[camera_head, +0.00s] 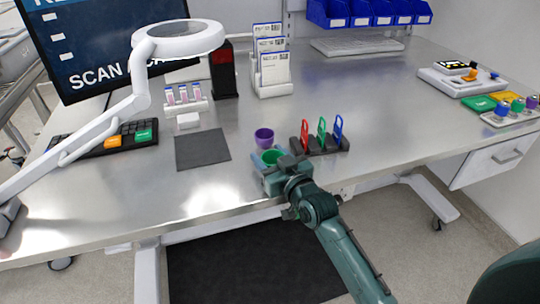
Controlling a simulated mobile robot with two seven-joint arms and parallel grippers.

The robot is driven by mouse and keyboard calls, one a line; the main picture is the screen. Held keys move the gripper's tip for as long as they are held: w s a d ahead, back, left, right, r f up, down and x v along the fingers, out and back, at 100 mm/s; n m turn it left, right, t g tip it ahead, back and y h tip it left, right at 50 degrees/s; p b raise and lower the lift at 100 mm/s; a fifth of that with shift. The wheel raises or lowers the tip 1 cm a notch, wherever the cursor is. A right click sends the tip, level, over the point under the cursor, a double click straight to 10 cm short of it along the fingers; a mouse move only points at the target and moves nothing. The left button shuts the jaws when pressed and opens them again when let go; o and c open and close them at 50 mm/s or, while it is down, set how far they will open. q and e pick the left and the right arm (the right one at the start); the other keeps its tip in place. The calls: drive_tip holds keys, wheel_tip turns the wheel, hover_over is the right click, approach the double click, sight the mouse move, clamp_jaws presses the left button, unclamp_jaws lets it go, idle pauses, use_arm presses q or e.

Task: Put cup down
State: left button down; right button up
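A green cup (270,156) is near the front edge of the metal table, its open top facing up. A purple cup (264,137) stands upright just behind it. My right gripper (274,172) is at the green cup's near side and hides its lower part. I cannot tell whether its fingers are closed on the cup, or whether the cup's base touches the table. My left gripper is not in view.
A black rack (320,145) with red, green and blue tags stands close right of the gripper. A dark mat (203,149) lies to the left. A lamp arm (125,105) crosses the left side. The table (400,120) is clear right of the rack.

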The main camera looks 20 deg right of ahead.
drive_tip(key=o, duration=0.5)
drive_tip(key=shift+c, duration=0.2)
